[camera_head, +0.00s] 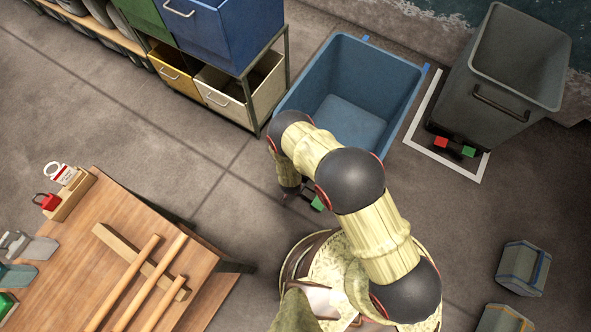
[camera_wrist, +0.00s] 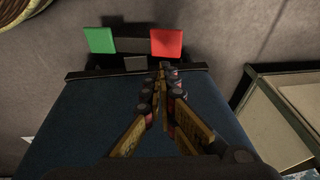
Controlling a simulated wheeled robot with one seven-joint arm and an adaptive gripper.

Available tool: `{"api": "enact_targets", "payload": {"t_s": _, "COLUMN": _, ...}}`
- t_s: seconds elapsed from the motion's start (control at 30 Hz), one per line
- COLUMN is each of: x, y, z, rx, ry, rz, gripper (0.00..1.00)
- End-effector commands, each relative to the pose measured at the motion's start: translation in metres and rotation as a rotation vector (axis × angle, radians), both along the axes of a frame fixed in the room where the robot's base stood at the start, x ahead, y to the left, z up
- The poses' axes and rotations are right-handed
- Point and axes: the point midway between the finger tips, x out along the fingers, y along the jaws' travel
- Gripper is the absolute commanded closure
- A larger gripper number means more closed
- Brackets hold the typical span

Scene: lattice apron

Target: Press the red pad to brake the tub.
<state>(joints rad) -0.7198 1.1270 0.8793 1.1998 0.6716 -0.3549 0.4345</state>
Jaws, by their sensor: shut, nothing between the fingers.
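The blue tub (camera_head: 395,85) stands open and empty on the floor, with its wall (camera_wrist: 85,125) filling the lower wrist view. On a dark bracket at its end are a green pad (camera_wrist: 101,40) at left and a red pad (camera_wrist: 167,43) at right in the wrist view. In the head view the green pad (camera_head: 317,204) peeks out beside my arm, which hides the red pad. My gripper (camera_wrist: 163,72) is shut and empty. Its tips appear just below the red pad's lower left corner; I cannot tell whether they touch anything.
A grey bin (camera_head: 500,105) with its own red pad (camera_head: 441,142) and green pad (camera_head: 468,152) stands at right inside white floor lines. A drawer rack (camera_head: 287,60) stands close left of the tub. A wooden table (camera_head: 130,215) is at lower left. Floor between is clear.

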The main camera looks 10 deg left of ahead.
Motion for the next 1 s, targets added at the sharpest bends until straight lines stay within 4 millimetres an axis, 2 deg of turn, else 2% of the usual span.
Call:
{"api": "enact_targets", "payload": {"t_s": 0.4, "x": 0.022, "y": -0.003, "z": -0.078, "rx": -0.001, "ry": 0.002, "rz": -0.001, "gripper": 1.0}}
{"api": "enact_targets", "payload": {"t_s": 0.6, "x": 0.028, "y": 0.002, "z": -0.109, "rx": 0.0, "ry": 0.001, "rz": 0.001, "gripper": 1.0}}
{"api": "enact_targets", "payload": {"t_s": 0.8, "x": 0.03, "y": 0.006, "z": -0.124, "rx": 0.0, "ry": 0.001, "rz": 0.001, "gripper": 1.0}}
{"api": "enact_targets", "payload": {"t_s": 1.0, "x": 0.031, "y": 0.007, "z": -0.126, "rx": 0.0, "ry": 0.002, "rz": 0.001, "gripper": 1.0}}
